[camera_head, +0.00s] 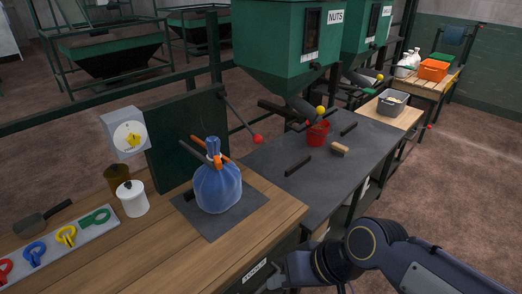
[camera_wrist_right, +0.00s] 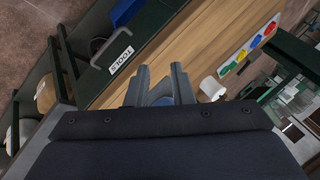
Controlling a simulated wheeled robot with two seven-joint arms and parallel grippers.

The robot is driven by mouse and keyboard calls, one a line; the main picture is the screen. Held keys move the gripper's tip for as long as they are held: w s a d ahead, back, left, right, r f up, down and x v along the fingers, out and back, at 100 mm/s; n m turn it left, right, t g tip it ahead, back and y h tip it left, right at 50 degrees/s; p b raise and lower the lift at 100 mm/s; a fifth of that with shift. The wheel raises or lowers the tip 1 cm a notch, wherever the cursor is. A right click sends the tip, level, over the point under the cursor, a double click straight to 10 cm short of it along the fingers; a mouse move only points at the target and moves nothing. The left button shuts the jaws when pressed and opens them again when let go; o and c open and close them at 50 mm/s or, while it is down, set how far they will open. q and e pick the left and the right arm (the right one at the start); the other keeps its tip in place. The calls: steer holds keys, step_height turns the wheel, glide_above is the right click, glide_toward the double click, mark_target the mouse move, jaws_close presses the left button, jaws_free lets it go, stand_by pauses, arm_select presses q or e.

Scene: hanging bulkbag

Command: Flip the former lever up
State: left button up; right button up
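A lever with a red ball end (camera_head: 257,139) slants down to the right beside the dark green upright panel (camera_head: 188,138). I cannot tell for sure that it is the former lever. A tied blue bag (camera_head: 217,188) with an orange clip at its neck stands in front of the panel. My right gripper (camera_head: 274,283) is low at the bottom edge, by the drawer front, well apart from the lever. In the right wrist view its fingers (camera_wrist_right: 160,76) are spread, with a bit of blue visible between them. My left gripper is not in view.
A red bucket (camera_head: 317,133) stands under the NUTS hopper (camera_head: 283,40). The open TOOLS drawer (camera_wrist_right: 118,62) is near my right gripper.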

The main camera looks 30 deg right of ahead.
steer(key=w+a+m+y+b, duration=0.1)
steer(key=w+m, duration=0.1)
steer(key=w+a+m+y+b, duration=0.1)
steer(key=w+y, duration=0.1)
steer(key=w, duration=0.1)
steer(key=w+a+m+y+b, duration=0.1)
steer(key=w+m, duration=0.1)
steer(key=shift+w+a+r+m+g+y, duration=0.1)
steer(key=shift+w+a+m+g+y, duration=0.05)
steer(key=shift+w+m+g+y, duration=0.2)
jaws_close()
steer(key=w+d+m+t+y+b, duration=0.2)
steer(key=w+m+t+y+b, duration=0.15)
steer(key=w+m, duration=0.6)
steer(key=w+d+f+m+t+h+b, duration=0.1)
steer(key=w+d+f+m+t+h, duration=0.1)
steer(key=w+d+f+m+t, duration=0.1)
steer(key=w+d+f+m+t+h+b, duration=0.1)
steer(key=w+d+f+m+t+h, duration=0.2)
steer(key=w+d+m, duration=0.5)
steer(key=w+d+f+m+t+h+b, duration=0.1)
steer(key=w+d+f+m+t, duration=0.4)
steer(key=d, duration=0.5)
steer(key=shift+w+m+t+h, duration=0.4)
steer(key=shift+w+t+h, duration=0.4)
steer(key=shift+w+t, duration=0.15)
